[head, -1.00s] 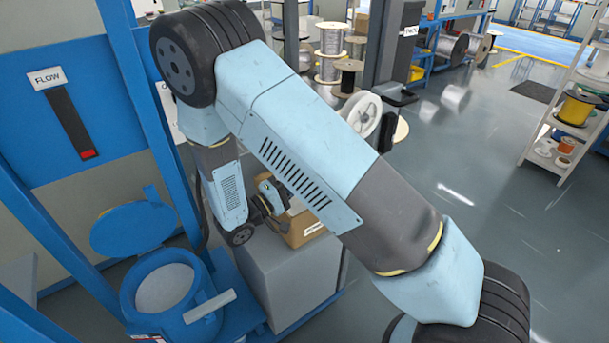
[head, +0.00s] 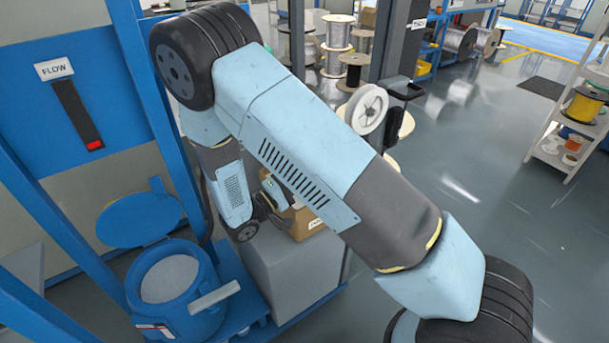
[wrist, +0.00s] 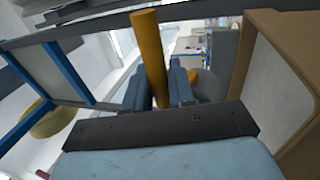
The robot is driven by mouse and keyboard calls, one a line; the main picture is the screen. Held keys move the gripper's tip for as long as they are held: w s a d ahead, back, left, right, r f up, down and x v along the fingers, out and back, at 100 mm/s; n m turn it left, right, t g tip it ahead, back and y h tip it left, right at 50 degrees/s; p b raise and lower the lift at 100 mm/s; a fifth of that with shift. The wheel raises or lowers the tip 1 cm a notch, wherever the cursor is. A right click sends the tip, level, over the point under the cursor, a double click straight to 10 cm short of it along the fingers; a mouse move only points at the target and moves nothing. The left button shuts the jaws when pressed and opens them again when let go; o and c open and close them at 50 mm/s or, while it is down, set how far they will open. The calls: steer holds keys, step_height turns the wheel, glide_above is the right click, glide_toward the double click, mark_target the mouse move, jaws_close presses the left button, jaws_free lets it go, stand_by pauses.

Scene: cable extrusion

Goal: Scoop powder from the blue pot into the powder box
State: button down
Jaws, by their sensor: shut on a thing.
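The blue pot (head: 200,322) stands at the lower left of the head view. Its round lid (head: 140,218) is swung open and pale powder (head: 170,278) shows inside. The brown powder box (head: 303,226) sits on a grey block behind my arm, partly hidden by it. In the wrist view the box (wrist: 300,60) is close on the right, with a pale inner surface. My gripper (wrist: 160,80) is shut on an orange-yellow handle (wrist: 147,45), likely the scoop's. The scoop's bowl cannot be made out. In the head view my gripper (head: 268,198) is beside the box, partly hidden by my arm.
The grey block (head: 292,268) carries the box. Blue frame posts (head: 145,80) and a FLOW panel (head: 54,68) stand at the left. A white spool (head: 368,109) is behind my arm. A shelf with spools (head: 570,135) is at the right, with open floor before it.

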steer(key=shift+r, duration=0.1)
steer(key=shift+r+g+y, duration=0.65)
steer(key=shift+g+y, duration=0.25)
steer(key=shift+y, duration=0.3)
steer(key=r+g+y, duration=0.1)
steer(key=g+y, duration=0.1)
steer(key=y, duration=0.1)
steer(key=shift+r+y, duration=0.3)
steer(key=shift+r, duration=0.05)
step_height(320, 180, up, 2)
steer(key=g+y, duration=0.2)
steer(key=y, duration=0.1)
steer(key=g+y, duration=0.1)
steer(key=shift+r+g+y, duration=0.25)
steer(key=shift+g+y, duration=0.05)
steer(key=shift+y, duration=0.1)
steer(key=shift+r+g+y, duration=0.2)
steer(key=shift+g+y, duration=0.1)
steer(key=shift+y, duration=0.2)
